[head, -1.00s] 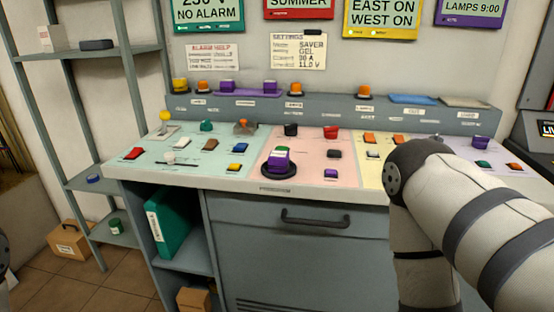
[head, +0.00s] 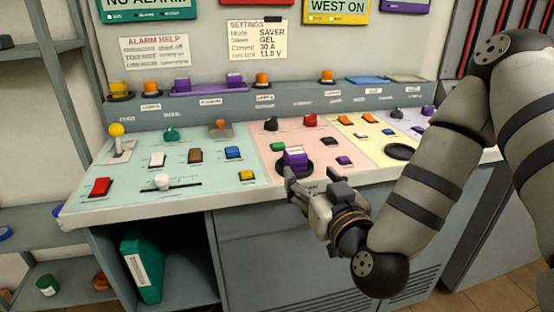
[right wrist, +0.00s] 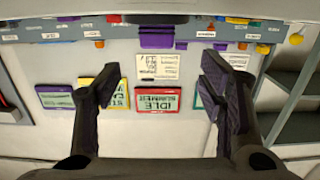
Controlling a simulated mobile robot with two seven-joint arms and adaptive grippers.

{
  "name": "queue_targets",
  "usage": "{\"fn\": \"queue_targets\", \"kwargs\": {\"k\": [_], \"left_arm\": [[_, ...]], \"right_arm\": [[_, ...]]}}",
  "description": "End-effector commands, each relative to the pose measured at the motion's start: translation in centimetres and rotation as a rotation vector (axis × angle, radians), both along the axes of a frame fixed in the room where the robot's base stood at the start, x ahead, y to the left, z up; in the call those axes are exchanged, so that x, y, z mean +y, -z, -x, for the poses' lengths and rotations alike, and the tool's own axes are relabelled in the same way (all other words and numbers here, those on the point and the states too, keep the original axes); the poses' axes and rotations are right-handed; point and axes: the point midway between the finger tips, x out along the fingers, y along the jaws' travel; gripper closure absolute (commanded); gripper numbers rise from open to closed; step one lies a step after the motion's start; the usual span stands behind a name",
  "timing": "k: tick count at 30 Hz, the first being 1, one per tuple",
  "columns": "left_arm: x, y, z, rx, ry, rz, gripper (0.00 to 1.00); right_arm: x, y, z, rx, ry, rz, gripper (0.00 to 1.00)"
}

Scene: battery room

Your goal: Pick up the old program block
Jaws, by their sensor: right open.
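The old program block (head: 295,158) appears to be the purple block with a pale band, seated on a black round base in the pink panel of the console. My right gripper (head: 311,178) is open and empty at the console's front edge, just in front of the block and apart from it. In the right wrist view, which is upside down, a large purple block (right wrist: 157,38) shows beyond the gap between the spread fingers (right wrist: 160,80). My left gripper is out of view.
A purple tray (head: 210,90) with two purple blocks sits on the back ledge. A yellow-knobbed lever (head: 116,130) stands at left.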

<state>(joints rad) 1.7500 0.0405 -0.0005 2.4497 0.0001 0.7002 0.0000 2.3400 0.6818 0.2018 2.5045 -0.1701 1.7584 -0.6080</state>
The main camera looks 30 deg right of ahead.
Motion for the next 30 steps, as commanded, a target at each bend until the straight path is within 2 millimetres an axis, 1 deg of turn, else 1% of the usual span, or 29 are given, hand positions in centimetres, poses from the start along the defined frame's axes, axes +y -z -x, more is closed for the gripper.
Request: {"fn": "queue_targets", "kwargs": {"k": [2,5,7,9,12,15,17,20,22,25,30], "left_arm": [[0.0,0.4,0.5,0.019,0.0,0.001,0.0],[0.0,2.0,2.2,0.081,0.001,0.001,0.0],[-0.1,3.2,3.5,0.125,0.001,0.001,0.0],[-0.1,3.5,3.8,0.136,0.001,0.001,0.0],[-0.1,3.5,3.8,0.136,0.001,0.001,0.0],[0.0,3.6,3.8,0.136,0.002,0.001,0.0],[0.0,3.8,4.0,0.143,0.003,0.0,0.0],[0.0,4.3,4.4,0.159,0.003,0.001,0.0],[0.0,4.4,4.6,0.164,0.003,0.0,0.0],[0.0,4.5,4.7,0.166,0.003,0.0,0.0],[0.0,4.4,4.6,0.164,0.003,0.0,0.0]], "right_arm": [[-0.3,0.0,-0.3,-0.008,0.01,0.001,0.37],[-0.6,0.8,-1.5,0.003,0.011,0.002,0.37],[-0.8,1.1,-2.5,0.003,0.01,0.0,0.37],[-1.3,0.9,-4.1,-0.002,0.011,0.002,0.37],[-1.6,0.4,-5.9,-0.008,0.009,0.001,0.37],[-1.8,0.2,-6.9,-0.011,0.008,0.001,0.37],[-2.0,0.5,-7.8,-0.011,0.008,0.002,0.37],[-2.4,1.0,-9.8,-0.008,0.009,0.001,0.37],[-2.7,1.0,-10.9,-0.009,0.009,0.002,0.37],[-2.9,0.9,-11.7,-0.009,0.008,0.002,0.37],[-2.9,0.7,-11.8,-0.011,0.007,0.001,0.37]]}}
